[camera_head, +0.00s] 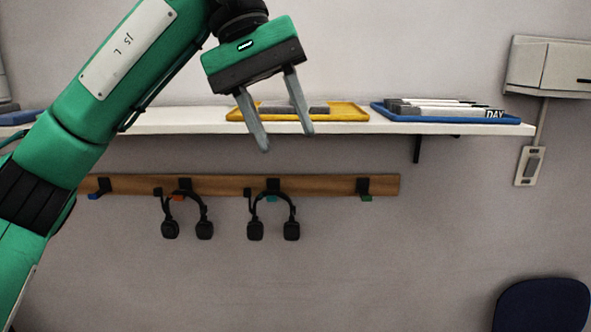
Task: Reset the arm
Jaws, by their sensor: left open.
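My left arm comes in from the left, green with black joints, and rises across the upper left of the head view. My left gripper (284,141) hangs from it with its two grey fingers apart and pointing down. Nothing is between the fingers. The gripper shows in front of the white shelf (180,119) and overlaps the yellow tray (353,112) in the picture. I cannot tell how far it is from them. My right gripper is not in view.
Below the shelf, a wooden rail (330,184) with hooks holds two black headsets (203,229) (291,230). A blue tray (460,118) with flat items sits on the shelf's right. A wall box (555,65) and a dark blue chair (543,306) are at right.

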